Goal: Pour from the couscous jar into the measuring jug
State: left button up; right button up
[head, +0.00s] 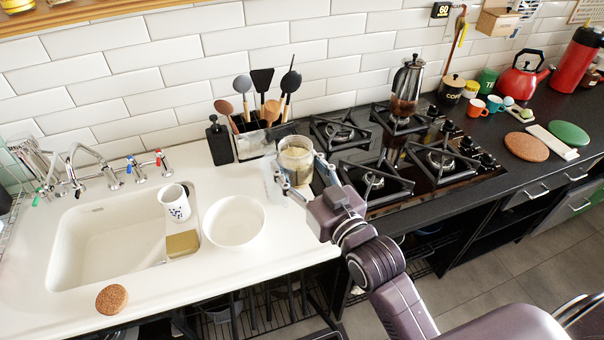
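A clear glass jar with pale beige grains (296,157), which looks like the couscous jar, is at the right end of the white counter, in front of the utensil holder. My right gripper (304,176) reaches it from the lower right, with one finger on each side of the jar. The fingers look closed around it, though contact is hard to make out. A faint clear shape shows just left of and below the jar; I cannot tell whether it is the measuring jug. No other jug is clearly visible. My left gripper is not in view.
A white bowl (234,221) stands on the counter beside the sink (75,270). A patterned mug (174,202) and a sponge (183,244) are at the sink's right side. A black bottle (219,143) and utensil holder (252,142) stand behind. The hob (440,190) is to the right.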

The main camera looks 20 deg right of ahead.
jog(key=w+d+f+n+p, duration=0.1)
jog(key=w+d+n+p, duration=0.1)
jog(key=w+p, duration=0.3)
jog(key=w+d+f+n+p, duration=0.2)
jog(key=w+d+p, duration=0.1)
jog(key=w+p, duration=0.3)
jog(key=shift+w+d+n+g+h, duration=0.2)
jog(key=shift+w+n+g+h, duration=0.15)
jog(key=shift+w, duration=0.45)
jog(key=shift+r+p, duration=0.1)
jog(key=shift+p, duration=0.3)
